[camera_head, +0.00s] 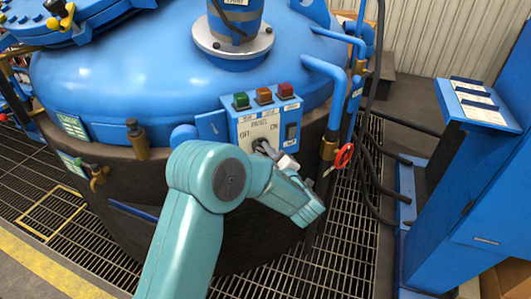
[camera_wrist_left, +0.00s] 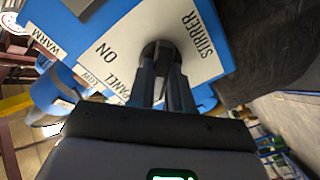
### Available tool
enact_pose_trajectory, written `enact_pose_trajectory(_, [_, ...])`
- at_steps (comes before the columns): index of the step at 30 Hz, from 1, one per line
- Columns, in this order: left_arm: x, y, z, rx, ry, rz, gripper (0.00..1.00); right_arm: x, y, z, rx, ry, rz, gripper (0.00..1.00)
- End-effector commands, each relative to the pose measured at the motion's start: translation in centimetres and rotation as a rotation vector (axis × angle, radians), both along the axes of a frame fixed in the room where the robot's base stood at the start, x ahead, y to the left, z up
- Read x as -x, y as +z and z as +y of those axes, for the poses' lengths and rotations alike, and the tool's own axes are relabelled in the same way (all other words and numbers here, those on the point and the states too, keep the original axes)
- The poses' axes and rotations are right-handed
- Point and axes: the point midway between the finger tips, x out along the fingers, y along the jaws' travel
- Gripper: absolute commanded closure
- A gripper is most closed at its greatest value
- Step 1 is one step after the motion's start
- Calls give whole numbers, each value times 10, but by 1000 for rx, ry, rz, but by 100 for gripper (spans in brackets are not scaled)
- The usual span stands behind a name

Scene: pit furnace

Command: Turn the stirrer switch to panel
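The stirrer switch is a dark knob (camera_wrist_left: 162,50) on a white plate marked STIRRER, ON and PANEL in the left wrist view. The plate is on the front of a blue control box (camera_head: 235,125), where OFF, PANEL and ON can be read in the head view. My left gripper (camera_wrist_left: 164,62) is at the knob, with one finger on each side and the knob's grip between them. In the head view the gripper (camera_head: 266,150) hides the knob. Which label the knob points to cannot be told. My right gripper is not in view.
A pipe with a red-handled valve (camera_head: 344,156) stands close on the right. The blue furnace vessel (camera_head: 120,75) is behind. A blue cabinet (camera_head: 480,190) stands far right.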

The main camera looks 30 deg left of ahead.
Motion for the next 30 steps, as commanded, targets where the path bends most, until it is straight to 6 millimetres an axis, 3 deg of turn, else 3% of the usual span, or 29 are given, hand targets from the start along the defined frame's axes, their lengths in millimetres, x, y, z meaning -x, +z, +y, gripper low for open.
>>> enact_pose_trajectory(11, [0, 1, 0, -48, 1, 83, 100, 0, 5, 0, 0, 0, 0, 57])
enact_pose_trajectory(30, [-1, 1, -1, -303, 0, 519, 100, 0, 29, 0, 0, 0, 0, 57])
